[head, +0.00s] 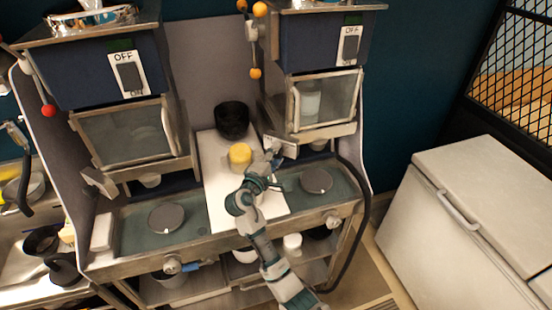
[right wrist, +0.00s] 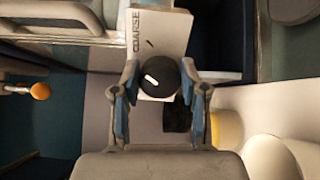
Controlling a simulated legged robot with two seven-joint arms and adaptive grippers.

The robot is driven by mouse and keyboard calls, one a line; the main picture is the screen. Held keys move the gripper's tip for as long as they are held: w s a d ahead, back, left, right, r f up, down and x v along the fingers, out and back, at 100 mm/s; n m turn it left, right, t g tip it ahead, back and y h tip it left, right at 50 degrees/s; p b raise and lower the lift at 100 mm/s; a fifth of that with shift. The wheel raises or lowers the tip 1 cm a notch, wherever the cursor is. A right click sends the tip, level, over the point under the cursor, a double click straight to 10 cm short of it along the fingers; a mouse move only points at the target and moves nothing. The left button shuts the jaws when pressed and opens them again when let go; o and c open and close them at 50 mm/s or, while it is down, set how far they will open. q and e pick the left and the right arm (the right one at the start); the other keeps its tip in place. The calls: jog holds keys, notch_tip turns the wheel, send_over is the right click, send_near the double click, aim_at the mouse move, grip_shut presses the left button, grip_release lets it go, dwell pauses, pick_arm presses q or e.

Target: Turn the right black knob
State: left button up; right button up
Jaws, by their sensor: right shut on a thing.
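The right black knob (right wrist: 170,78) is round and black with a short white pointer mark, set on a white plate (right wrist: 172,32) lettered COARSE. It sits between the two fingers of my right gripper (right wrist: 159,80) in the right wrist view, with the fingers closed on its sides. In the head view my right gripper (head: 272,156) reaches up to the front of the right-hand machine (head: 325,42), below its clear-doored compartment (head: 325,98). The knob is hidden or too small to tell there. My left gripper is not in view.
A matching machine (head: 115,75) stands at the left. A yellow cup (head: 240,155) and a black bowl (head: 232,120) stand on the white panel between them, close to my right gripper. Grey discs (head: 316,181) lie on the counter. A white chest (head: 455,235) stands at the right.

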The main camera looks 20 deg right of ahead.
jog(key=shift+f+m+b, duration=0.3)
jog(key=shift+f+m, duration=0.25)
jog(key=shift+m, duration=0.35)
jog(key=shift+r, duration=0.1)
jog(key=o, duration=1.1)
jog(key=shift+w, duration=0.1)
jog(key=shift+o, duration=0.2)
jog(key=shift+w+a+r, duration=0.1)
jog(key=shift+s+a+r, duration=0.1)
jog(key=shift+s+a, duration=0.1)
jog(key=v, duration=0.7)
